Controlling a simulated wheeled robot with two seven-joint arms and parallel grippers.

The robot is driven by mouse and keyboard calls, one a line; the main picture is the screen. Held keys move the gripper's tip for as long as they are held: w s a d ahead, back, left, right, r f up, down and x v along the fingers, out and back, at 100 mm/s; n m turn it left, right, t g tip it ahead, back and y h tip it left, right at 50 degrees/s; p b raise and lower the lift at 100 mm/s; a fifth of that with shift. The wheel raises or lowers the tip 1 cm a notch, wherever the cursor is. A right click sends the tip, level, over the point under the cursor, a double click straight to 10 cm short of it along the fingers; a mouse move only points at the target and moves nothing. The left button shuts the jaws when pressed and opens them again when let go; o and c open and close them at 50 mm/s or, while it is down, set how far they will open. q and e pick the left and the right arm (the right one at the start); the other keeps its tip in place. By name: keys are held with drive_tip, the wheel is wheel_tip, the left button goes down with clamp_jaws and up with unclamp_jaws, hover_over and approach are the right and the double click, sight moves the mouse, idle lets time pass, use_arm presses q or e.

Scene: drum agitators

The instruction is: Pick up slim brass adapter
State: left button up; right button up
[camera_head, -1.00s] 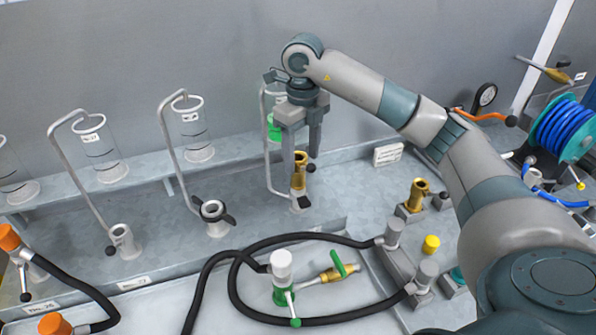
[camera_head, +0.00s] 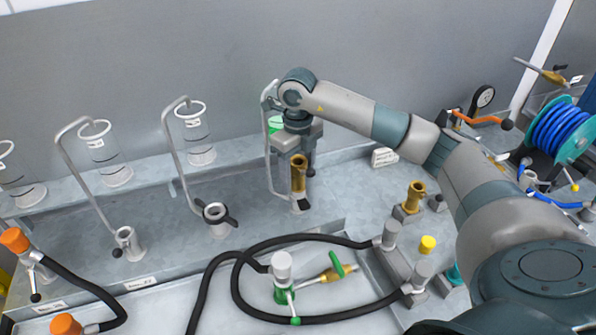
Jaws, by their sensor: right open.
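A tall, slim brass adapter (camera_head: 298,174) stands upright on a grey port on the bench ledge, in the middle of the head view. A second brass adapter (camera_head: 413,196) stands on a small block to its right. I cannot tell for certain which of the two is the slim one. My right gripper (camera_head: 309,167) is open, with nothing seen held in it. It is behind the middle adapter, which partly hides its fingers. Whether they touch it cannot be told. My left gripper is not in view.
Glass cylinders (camera_head: 194,134) with bent pipes stand along the wall to the left. A black-handled port (camera_head: 215,217) is left of the middle adapter. Black hoses (camera_head: 247,243) and a green-handled valve (camera_head: 284,285) lie in front. A blue hose reel (camera_head: 562,128) is at right.

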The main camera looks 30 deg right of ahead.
drive_tip(key=shift+f, duration=1.05)
drive_tip(key=c, duration=1.2)
